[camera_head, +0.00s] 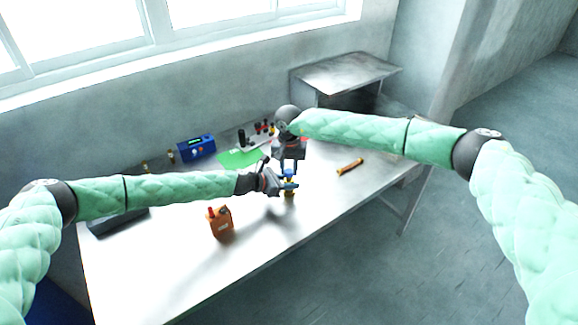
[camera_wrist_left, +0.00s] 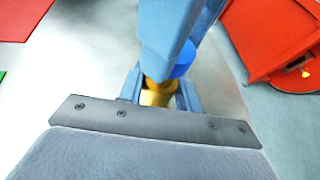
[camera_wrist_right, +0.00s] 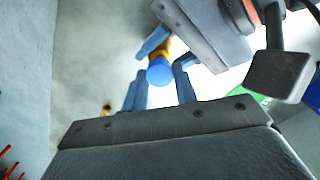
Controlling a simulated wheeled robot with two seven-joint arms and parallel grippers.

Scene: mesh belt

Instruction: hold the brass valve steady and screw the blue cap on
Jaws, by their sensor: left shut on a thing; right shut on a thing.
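The brass valve (camera_head: 290,192) stands near the middle of the white table, in the fingers of my left gripper (camera_head: 285,186). In the left wrist view my left gripper (camera_wrist_left: 158,92) is shut around the yellow body of the brass valve (camera_wrist_left: 157,96). The blue cap (camera_head: 289,174) is directly above the valve, with my right gripper (camera_head: 290,170) coming down on it from above. In the right wrist view my right gripper (camera_wrist_right: 160,85) has the blue cap (camera_wrist_right: 160,72) between its fingers, in line with the valve (camera_wrist_right: 177,48). The seam between cap and valve is mostly hidden.
An orange case (camera_head: 221,223) stands left of the valve. A blue device (camera_head: 197,148), a green mat (camera_head: 238,159) and small dark parts lie at the back. An orange-brown rod (camera_head: 350,166) lies to the right. The front of the table is clear.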

